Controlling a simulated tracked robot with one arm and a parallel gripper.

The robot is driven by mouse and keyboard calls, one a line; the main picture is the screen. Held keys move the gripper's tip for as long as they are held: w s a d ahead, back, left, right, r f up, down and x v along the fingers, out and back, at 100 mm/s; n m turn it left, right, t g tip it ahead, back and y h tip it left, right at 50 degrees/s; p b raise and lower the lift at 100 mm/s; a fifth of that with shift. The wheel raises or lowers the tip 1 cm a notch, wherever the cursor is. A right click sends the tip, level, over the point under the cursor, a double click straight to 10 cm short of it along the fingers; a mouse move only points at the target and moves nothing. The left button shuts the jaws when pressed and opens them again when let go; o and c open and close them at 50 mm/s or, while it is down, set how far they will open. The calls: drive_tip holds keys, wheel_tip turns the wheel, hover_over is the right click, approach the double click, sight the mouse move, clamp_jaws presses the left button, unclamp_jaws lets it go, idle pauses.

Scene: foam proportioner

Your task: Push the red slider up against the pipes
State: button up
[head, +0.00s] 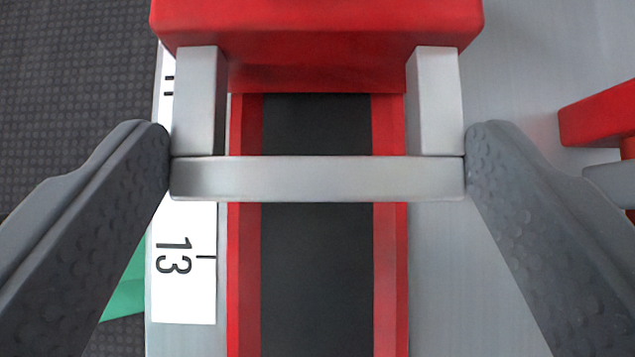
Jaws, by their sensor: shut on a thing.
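The red slider (317,45) is at the top of the head view, cut off by the frame's upper edge. A grey U-shaped handle (317,180) sticks out from it toward me. My gripper (317,165) has one dark finger at each end of the handle's crossbar and is shut on it. The slider sits over a dark track (315,280) with red rails on both sides. No pipes are visible in this view.
A white scale (185,275) marked 13 runs along the left of the track. A light grey panel (470,300) lies to the right, with another red part (600,115) at the right edge. Dark textured floor and a green patch (125,290) show at left.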

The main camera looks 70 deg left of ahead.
drive_tip(key=shift+w+a+r, duration=0.15)
drive_tip(key=shift+w, duration=0.05)
drive_tip(key=o, duration=1.4)
drive_tip(key=shift+w+a, duration=0.1)
drive_tip(key=shift+w, duration=0.05)
drive_tip(key=p+v, duration=0.1)
drive_tip(key=v, duration=1.2)
drive_tip(key=shift+d, duration=0.35)
drive_tip(key=shift+r, duration=0.15)
